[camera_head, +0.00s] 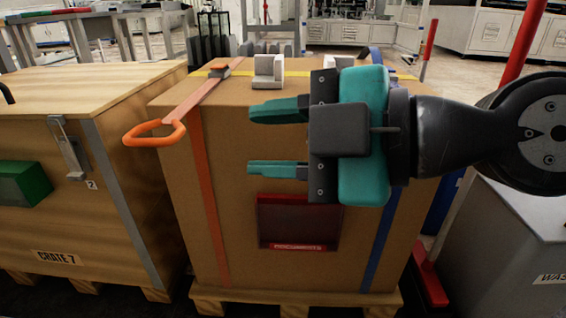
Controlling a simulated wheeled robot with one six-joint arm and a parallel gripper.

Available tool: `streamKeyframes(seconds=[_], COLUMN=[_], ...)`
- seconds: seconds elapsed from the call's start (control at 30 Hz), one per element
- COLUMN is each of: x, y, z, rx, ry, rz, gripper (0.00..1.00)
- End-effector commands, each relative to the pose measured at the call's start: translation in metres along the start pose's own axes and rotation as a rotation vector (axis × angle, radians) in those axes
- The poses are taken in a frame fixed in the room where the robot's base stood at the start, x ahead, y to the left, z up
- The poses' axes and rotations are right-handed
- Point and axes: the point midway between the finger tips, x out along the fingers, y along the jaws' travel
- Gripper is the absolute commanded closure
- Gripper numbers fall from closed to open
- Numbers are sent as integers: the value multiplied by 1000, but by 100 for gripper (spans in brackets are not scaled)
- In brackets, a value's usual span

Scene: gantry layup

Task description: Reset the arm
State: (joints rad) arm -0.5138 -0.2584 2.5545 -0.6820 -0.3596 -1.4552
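My gripper (278,140) is in the camera_head view, right of the middle. It has teal fingers pointing left, and my dark arm comes in from the right edge. The two fingers are apart with a clear gap, and nothing is between them. The gripper hangs in front of a large brown box (255,185) and hides part of its front and top edge. Whether it touches the box cannot be told, but no contact shows.
The box stands on a wooden pallet (295,301), with an orange strap and handle (154,133), a red document pouch (298,223) and pale blocks (268,71) on top. Crate 7 (60,215) stands left. A red post (523,40) and grey bin (510,250) are right.

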Motion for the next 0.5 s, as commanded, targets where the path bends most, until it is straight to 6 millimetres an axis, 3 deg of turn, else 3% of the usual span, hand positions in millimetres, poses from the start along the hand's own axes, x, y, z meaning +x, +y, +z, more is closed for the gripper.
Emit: streamKeyframes(seconds=[0.5], x=[-9], y=[2], z=[-1], rx=[18], ry=[-6], rz=[-12], gripper=[63])
